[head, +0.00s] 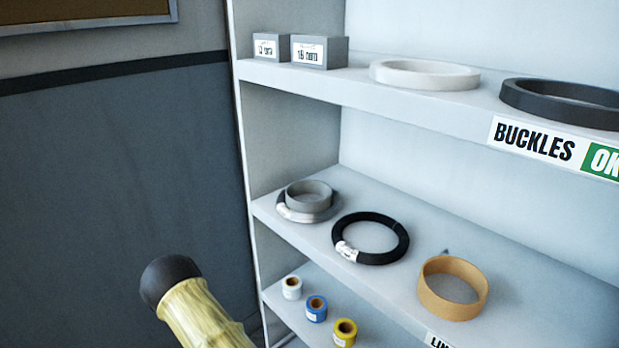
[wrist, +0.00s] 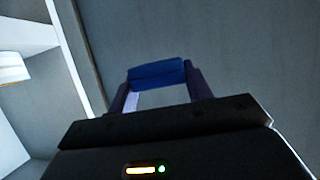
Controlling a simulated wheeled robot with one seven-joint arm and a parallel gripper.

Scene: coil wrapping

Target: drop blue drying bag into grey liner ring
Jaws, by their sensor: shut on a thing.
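The grey liner ring (head: 309,192) lies flat on the middle shelf at its left end in the head view. It sits on or inside a wider grey coil with a whitish wrapped patch; I cannot tell which. Its opening faces up, and the bottom inside is partly hidden. The blue drying bag (wrist: 155,72) shows in the wrist view. My gripper (wrist: 158,82) is shut on it, with a dark finger at each end of the bag. The gripper and bag are out of the head view, so their distance from the ring cannot be told.
The middle shelf (head: 375,290) also holds a black coil (head: 398,231) and a tan ring (head: 453,311). Several small tape rolls stand below. The upper shelf (head: 360,92) holds two grey boxes, a white ring (head: 424,68) and a dark ring (head: 560,110), and overhangs the middle one.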

